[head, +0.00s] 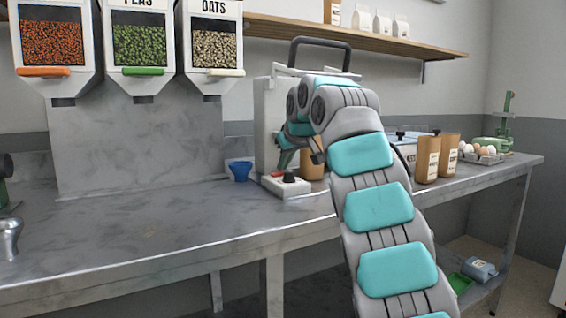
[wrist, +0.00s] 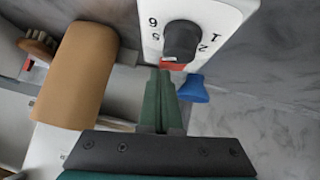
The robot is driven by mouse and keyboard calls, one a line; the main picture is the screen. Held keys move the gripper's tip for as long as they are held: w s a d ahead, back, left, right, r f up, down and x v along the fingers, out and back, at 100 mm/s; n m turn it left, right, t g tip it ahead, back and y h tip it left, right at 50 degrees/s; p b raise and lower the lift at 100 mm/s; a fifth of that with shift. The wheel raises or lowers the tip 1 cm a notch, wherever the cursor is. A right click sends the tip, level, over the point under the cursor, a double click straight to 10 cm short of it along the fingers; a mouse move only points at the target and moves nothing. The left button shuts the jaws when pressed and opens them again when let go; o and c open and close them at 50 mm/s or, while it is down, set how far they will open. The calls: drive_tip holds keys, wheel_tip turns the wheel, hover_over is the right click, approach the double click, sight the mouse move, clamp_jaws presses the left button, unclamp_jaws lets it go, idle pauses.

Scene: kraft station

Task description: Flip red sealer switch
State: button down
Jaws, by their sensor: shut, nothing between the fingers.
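The sealer (head: 264,120) stands on the counter, partly hidden behind my arm in the head view. Its white control base (head: 292,188) carries a black knob (head: 289,178) and a small red switch (head: 277,174). In the wrist view the black knob (wrist: 182,40) sits on the numbered white panel (wrist: 222,18). The red switch (wrist: 173,66) shows at the panel's edge beside the knob. My gripper (wrist: 163,74) is shut and empty, its green fingertips right by the red switch. I cannot tell whether they touch it.
A blue cup (head: 240,171) stands left of the sealer; it also shows in the wrist view (wrist: 193,89). A brown bag (wrist: 75,75) is close to my fingers. More brown bags (head: 428,160) and an egg tray (head: 484,155) stand to the right. The counter's left side (head: 140,225) is mostly clear.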

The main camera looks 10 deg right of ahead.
drive_tip(key=shift+d+f+m+y, duration=0.2)
drive_tip(key=shift+f+m+y, duration=0.1)
drive_tip(key=shift+y, duration=0.1)
drive_tip(key=shift+a, duration=0.15)
drive_tip(key=shift+s+a+r, duration=0.2)
drive_tip(key=shift+a, duration=0.45)
